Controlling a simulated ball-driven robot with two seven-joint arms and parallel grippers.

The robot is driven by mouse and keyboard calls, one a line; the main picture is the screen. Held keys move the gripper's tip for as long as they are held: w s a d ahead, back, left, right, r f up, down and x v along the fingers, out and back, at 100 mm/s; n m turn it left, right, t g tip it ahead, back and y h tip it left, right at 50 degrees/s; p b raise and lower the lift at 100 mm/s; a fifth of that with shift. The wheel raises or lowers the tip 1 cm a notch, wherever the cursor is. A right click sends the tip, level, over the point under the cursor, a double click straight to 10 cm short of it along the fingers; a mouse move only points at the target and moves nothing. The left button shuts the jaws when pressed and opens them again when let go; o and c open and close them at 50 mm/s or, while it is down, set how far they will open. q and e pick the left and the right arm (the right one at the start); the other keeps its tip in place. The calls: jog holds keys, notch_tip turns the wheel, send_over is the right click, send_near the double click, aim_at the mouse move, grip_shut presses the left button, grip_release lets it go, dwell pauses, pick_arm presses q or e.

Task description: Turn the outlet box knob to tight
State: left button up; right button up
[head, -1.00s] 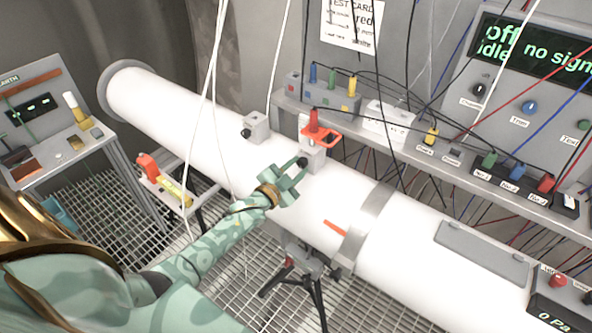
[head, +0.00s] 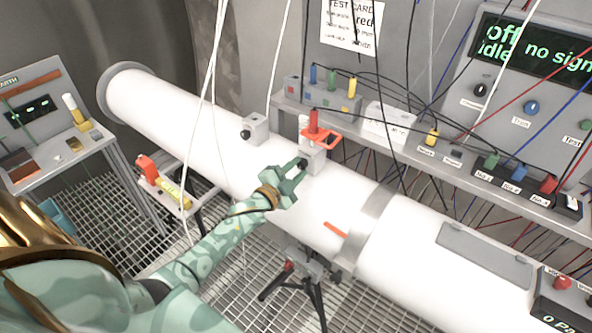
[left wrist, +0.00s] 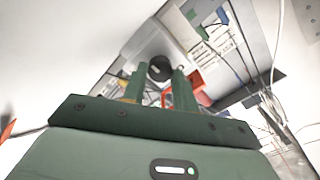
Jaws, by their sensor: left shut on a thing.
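Whether the line marks tight cannot be told. My right gripper is in neither view.
A second grey box (head: 258,127) with a black knob sits farther left on the white tube (head: 180,112). A shelf with coloured plugs and a white box (head: 388,122) runs behind. Thin cables hang down over the tube. A tripod (head: 292,275) stands below.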

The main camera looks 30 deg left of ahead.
pick_arm(q)
jog(key=shift+f, duration=0.2)
jog(key=o, duration=1)
jog(key=shift+c, duration=0.2)
jog(key=shift+r, duration=0.1)
jog(key=s+a+b, duration=0.1)
jog(key=s, duration=1.5)
jog(key=shift+s+a, duration=0.15)
jog(key=shift+s, duration=0.05)
